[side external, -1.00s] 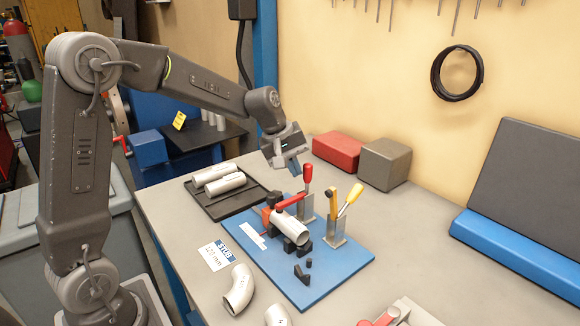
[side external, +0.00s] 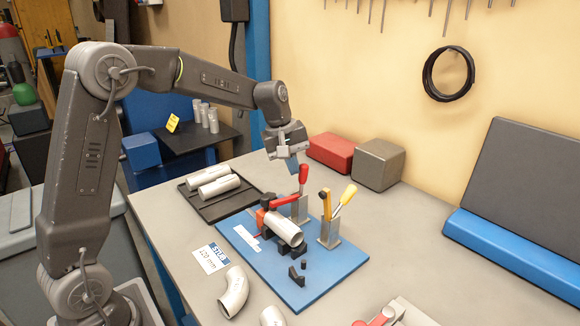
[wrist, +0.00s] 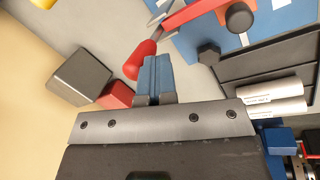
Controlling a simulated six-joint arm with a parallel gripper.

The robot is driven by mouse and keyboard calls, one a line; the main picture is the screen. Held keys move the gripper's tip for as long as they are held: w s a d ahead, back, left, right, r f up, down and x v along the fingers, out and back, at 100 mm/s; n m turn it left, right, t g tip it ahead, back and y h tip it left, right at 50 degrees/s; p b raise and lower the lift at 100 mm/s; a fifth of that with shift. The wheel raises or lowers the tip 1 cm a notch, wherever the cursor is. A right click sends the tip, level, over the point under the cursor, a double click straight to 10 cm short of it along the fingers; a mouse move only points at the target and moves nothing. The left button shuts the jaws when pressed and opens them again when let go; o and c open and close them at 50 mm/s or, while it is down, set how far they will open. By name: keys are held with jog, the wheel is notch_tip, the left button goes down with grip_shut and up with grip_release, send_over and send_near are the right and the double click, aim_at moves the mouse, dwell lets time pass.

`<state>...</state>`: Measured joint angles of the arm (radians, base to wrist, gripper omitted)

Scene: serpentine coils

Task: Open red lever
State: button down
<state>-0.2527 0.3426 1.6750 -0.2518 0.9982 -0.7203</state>
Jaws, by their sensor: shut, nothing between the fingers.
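The red lever (side external: 303,176) stands upright on its clamp on the blue board, with its red clamp arm lying over a metal tube (side external: 284,228). My gripper (side external: 292,168) points down just left of and behind the top of the red lever in the side view. In the wrist view the closed blue-grey fingers (wrist: 154,72) are right beside the rounded end of the red lever (wrist: 141,58). I cannot tell whether they touch it. The fingers hold nothing.
A yellow-handled lever (side external: 347,195) stands right of the red one on the blue board (side external: 325,276). A black tray (side external: 220,206) with metal tubes lies to the left. A red box (side external: 331,150) and a grey box (side external: 379,164) stand behind. Pipe elbows (side external: 234,291) lie in front.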

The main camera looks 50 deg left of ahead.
jog(key=w+f+g, duration=0.1)
jog(key=w+g, duration=0.1)
jog(key=w, duration=0.4)
jog(key=shift+f, duration=0.15)
dwell(0.3)
jog(key=shift+w+f, duration=0.15)
dwell(0.4)
jog(key=w+a+r, duration=0.2)
jog(key=a+r, duration=0.1)
jog(key=r, duration=0.8)
jog(key=shift+a+r, duration=0.2)
jog(key=shift+r, duration=0.1)
jog(key=shift+w+r, duration=0.1)
jog(key=shift+r, duration=0.05)
